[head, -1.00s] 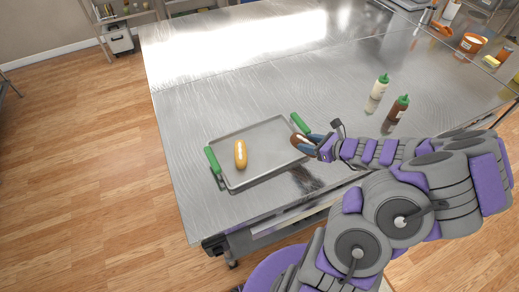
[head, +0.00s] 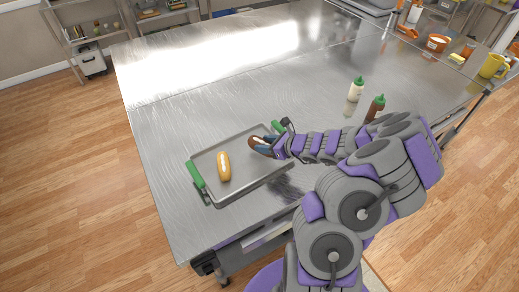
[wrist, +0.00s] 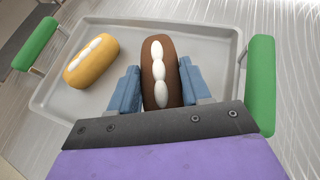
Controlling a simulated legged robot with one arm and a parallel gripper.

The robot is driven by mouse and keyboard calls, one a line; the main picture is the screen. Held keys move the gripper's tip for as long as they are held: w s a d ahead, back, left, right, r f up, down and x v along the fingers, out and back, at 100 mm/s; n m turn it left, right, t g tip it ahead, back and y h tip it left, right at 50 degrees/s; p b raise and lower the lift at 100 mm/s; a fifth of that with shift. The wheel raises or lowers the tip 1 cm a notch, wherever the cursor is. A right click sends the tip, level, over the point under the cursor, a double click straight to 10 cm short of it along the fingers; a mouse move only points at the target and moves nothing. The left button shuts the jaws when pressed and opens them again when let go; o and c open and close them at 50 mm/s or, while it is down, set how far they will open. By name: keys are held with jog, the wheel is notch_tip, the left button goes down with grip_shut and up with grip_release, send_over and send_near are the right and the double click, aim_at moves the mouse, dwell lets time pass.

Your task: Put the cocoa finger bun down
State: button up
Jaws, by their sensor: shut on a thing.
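The cocoa finger bun (wrist: 158,68) is dark brown with a line of white icing blobs. My gripper (wrist: 158,88) is shut on it, one blue finger on each side. In the head view the bun (head: 257,141) shows at my gripper (head: 262,147), over the right part of the grey tray (head: 215,158). The tray has green handles and also fills much of the wrist view (wrist: 215,45). I cannot tell whether the bun touches the tray floor. A golden bun with white icing (head: 223,167) lies on the tray's left part, apart from the brown one.
The tray stands near the front edge of a shiny steel table (head: 160,135). A white bottle (head: 356,90) and a brown bottle (head: 375,108), both green-capped, stand to the right. A yellow mug (head: 492,66) is far right.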

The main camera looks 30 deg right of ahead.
jog(key=shift+w+a+f, duration=0.1)
jog(key=shift+w+a, duration=0.1)
jog(key=shift+w, duration=0.9)
jog(key=f, duration=0.1)
jog(key=f+b, duration=0.1)
jog(key=f, duration=0.1)
jog(key=shift+w+a+f+b, duration=0.1)
jog(key=shift+a+f+b, duration=0.15)
jog(key=shift+f+b, duration=0.1)
jog(key=shift+r, duration=0.1)
jog(key=o, duration=1.1)
jog(key=shift+d, duration=0.15)
jog(key=shift+c, duration=0.2)
